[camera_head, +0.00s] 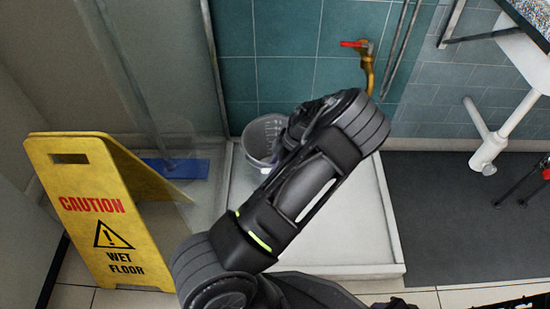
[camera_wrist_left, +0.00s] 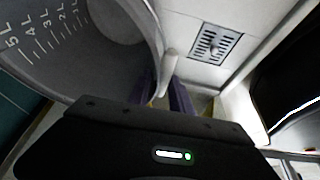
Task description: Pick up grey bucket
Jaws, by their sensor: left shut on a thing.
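The grey bucket (camera_head: 263,136) is at the back left of the white shower tray, beside the tiled wall, partly hidden behind my left arm. In the left wrist view, the bucket (camera_wrist_left: 95,50) fills the upper left, with litre marks on its inner wall. My left gripper (camera_wrist_left: 172,98) is shut on the bucket at its rim. In the head view my arm covers the fingers. I cannot tell whether the bucket's base touches the tray. My right gripper is not in view.
A yellow caution sign (camera_head: 97,215) stands at left, near a blue mop head (camera_head: 178,168). A glass panel is beside the tray (camera_head: 345,235). A brass tap (camera_head: 367,65) is on the wall. A drain grate (camera_wrist_left: 215,43) lies in the tray. The tray's right part is clear.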

